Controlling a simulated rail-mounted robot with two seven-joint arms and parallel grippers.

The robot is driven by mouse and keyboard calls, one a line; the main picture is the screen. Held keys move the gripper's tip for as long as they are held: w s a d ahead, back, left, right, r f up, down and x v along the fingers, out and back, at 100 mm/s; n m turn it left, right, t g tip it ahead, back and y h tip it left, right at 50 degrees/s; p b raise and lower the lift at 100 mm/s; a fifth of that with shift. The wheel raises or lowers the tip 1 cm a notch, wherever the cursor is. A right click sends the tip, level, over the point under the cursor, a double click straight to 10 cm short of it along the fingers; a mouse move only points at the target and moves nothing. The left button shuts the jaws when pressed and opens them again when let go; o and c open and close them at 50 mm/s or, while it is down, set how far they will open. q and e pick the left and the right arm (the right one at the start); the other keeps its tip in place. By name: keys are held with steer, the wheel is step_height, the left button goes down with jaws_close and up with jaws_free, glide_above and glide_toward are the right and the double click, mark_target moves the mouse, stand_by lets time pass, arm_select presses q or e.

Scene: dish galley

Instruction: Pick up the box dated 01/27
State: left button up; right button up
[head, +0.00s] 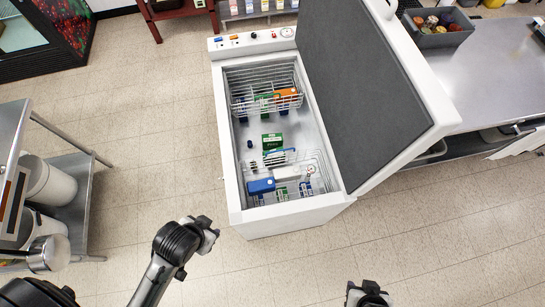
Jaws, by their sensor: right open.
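The boxes lie inside an open white chest freezer (285,217). A green box (272,142) lies near the middle of its floor. An orange box (286,94) lies in the far wire basket (248,78), with blue and green boxes partly hidden by the wires. A blue box (261,186) lies at the near left, by the near wire basket (316,160). No date is legible, so I cannot tell which box reads 01/27. My left arm's end (207,235) is outside the freezer's near left corner; its jaws are unclear. My right gripper (368,294) is open at the bottom edge, apart from the boxes.
The freezer's grey-lined lid (375,90) stands raised on the right side. A steel counter (490,75) with a grey bin (437,27) is beyond it. A steel cart (75,190) with white buckets (50,182) stands at the left. The tiled floor before the freezer is clear.

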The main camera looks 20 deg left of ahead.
arm_select(q)
steer(key=shift+d, duration=0.2)
steer(key=o, duration=0.9)
steer(key=shift+a, duration=0.2)
steer(key=shift+f, duration=0.1)
